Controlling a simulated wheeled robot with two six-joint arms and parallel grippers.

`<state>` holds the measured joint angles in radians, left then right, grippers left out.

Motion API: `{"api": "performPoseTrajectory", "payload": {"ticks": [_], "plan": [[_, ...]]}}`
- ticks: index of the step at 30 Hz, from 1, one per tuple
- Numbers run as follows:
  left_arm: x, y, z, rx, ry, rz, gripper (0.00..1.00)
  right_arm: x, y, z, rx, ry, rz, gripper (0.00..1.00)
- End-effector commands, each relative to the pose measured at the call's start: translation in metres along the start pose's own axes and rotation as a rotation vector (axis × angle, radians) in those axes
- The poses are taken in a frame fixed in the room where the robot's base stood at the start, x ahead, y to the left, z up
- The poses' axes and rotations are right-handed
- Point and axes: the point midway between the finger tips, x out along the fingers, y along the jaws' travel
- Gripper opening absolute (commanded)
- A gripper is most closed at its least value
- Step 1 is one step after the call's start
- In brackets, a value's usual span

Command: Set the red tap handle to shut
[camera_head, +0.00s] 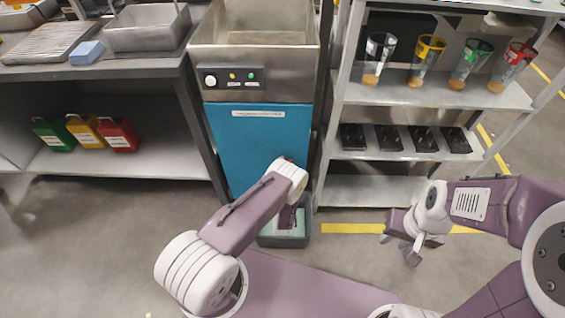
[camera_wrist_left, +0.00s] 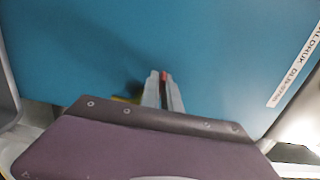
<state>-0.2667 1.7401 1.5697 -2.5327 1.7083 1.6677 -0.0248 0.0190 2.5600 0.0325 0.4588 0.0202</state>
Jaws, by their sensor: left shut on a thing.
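The red tap handle (camera_wrist_left: 163,77) shows in the left wrist view only as a small red strip between the fingertips, in front of the blue panel. My left gripper (camera_wrist_left: 162,88) is shut on it. Most of the handle is hidden by the fingers, so I cannot tell its angle. In the head view my left wrist covers the handle and the left fingers, low in front of the blue panel (camera_head: 250,140). My right gripper (camera_head: 411,250) is off to the right over the floor, away from the panel; its finger gap is unclear.
A steel sink unit (camera_head: 255,78) with a control panel stands above the blue panel. A dark tray (camera_head: 284,240) is on the floor below. A shelf rack (camera_head: 430,92) with several cups stands right. A workbench (camera_head: 90,72) with coloured containers below stands left.

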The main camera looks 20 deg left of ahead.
Motion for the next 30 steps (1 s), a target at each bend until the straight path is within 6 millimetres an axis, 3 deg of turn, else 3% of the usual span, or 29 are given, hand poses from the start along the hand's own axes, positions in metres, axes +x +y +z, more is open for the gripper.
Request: {"api": "performPoseTrajectory", "payload": {"ticks": [20, 21, 22, 30], "plan": [[0.0021, 0.0012, 0.0006, 0.002, 0.061, 0.002, 0.00, -0.0058, -0.0001, -0.0006, 0.000, 0.000, 0.000, 0.33], [0.0021, 0.0012, 0.0006, 0.002, 0.061, 0.002, 0.12, -0.0058, -0.0001, -0.0006, 0.000, 0.000, 0.000, 0.33], [0.0021, 0.0012, 0.0006, 0.002, 0.061, 0.002, 0.15, -0.0058, -0.0001, -0.0006, 0.000, 0.000, 0.000, 0.33], [0.0021, 0.0003, 0.0005, 0.002, 0.061, 0.000, 0.15, -0.0061, -0.0001, -0.0006, 0.000, 0.000, 0.000, 0.33]]}}
